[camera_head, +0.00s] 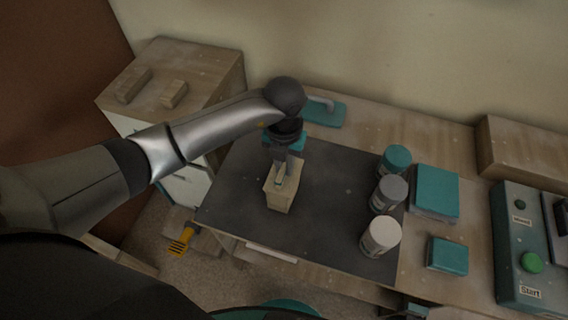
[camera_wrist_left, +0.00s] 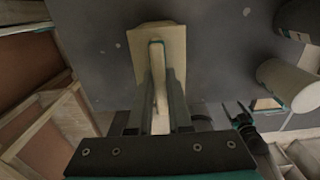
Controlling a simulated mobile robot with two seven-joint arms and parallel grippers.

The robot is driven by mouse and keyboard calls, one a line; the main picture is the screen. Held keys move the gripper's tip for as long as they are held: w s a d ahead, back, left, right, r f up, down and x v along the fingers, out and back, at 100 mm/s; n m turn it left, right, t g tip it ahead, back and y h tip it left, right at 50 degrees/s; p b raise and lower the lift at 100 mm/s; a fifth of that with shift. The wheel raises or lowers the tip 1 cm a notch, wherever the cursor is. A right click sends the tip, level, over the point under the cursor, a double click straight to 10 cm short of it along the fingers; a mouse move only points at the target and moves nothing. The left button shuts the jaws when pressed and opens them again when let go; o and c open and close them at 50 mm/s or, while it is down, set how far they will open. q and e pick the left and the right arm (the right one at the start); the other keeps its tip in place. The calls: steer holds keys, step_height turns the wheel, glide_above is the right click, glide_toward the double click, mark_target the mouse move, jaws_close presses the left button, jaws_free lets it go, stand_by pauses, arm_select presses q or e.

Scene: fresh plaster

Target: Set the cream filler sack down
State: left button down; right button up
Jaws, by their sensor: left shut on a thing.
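The cream filler sack (camera_head: 281,197) is a small pale block-like bag with a raised grip on top. It is over the dark mat (camera_head: 330,225) on the bench. My left gripper (camera_head: 287,170) comes down from above and is shut on the sack's top. In the left wrist view the sack (camera_wrist_left: 173,42) lies between the fingers of my left gripper (camera_wrist_left: 159,95). I cannot tell for sure whether the sack's underside touches the mat.
Teal, grey and white tubs (camera_head: 380,236) stand along the mat's right side. Teal boxes (camera_head: 435,192) and a control panel with a green button (camera_head: 531,262) are further right. A teal trowel (camera_head: 325,112) lies behind.

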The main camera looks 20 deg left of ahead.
arm_select(q)
steer(key=c, duration=1.3)
jaws_free()
steer(key=shift+f, duration=0.2)
steer(key=o, duration=0.5)
steer(key=shift+c, duration=0.2)
steer(key=shift+r, duration=0.1)
step_height(320, 180, up, 12)
steer(key=p, duration=0.1)
steer(key=shift+r, duration=0.15)
